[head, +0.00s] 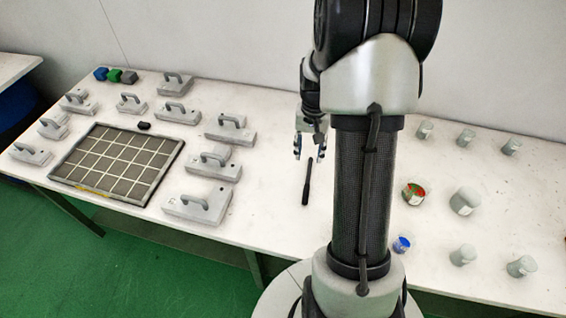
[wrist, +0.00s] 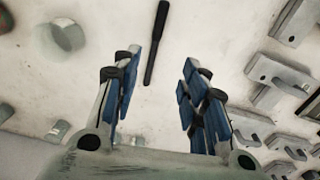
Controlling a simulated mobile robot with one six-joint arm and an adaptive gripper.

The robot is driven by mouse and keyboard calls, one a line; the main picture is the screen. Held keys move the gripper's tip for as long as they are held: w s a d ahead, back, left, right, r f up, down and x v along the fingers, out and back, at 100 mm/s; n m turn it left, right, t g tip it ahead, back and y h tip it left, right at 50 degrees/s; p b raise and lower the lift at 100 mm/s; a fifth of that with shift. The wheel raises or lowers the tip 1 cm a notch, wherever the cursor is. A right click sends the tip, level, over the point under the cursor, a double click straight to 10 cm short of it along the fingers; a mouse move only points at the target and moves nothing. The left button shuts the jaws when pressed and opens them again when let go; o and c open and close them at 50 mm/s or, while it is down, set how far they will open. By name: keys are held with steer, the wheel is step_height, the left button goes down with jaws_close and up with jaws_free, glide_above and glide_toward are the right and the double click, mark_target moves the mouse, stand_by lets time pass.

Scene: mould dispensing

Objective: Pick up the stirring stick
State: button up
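The stirring stick is a thin black rod (head: 307,184) lying on the white table just left of my arm in the head view. In the wrist view the black stick (wrist: 156,45) lies beyond the fingertips, a little above the middle of the gap between them. My gripper (head: 310,151) is above the table, at the far end of the stick in the head view. Its blue-padded fingers (wrist: 160,75) are spread wide with nothing between them. My arm hides part of the table to the right of the stick.
A gridded tray (head: 121,129) stands at left with several grey handled moulds (head: 198,204) around it. Right of my arm are a red-topped cup (head: 413,194), a blue cup (head: 401,244) and several grey cups (head: 465,201). The table around the stick is clear.

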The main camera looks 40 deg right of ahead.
steer(key=b, duration=0.4)
glide_above(307, 187)
steer(key=f, duration=1.2)
steer(key=shift+w+f, duration=0.2)
steer(key=shift+w, duration=0.1)
steer(key=f, duration=0.1)
steer(key=f+b, duration=0.1)
steer(key=f, duration=0.1)
steer(key=f+b, duration=0.1)
steer(key=f, duration=0.1)
steer(key=shift+s+a+f, duration=0.1)
steer(key=shift+s+f, duration=0.05)
steer(key=shift+s, duration=0.25)
steer(key=shift+c, duration=0.4)
jaws_close()
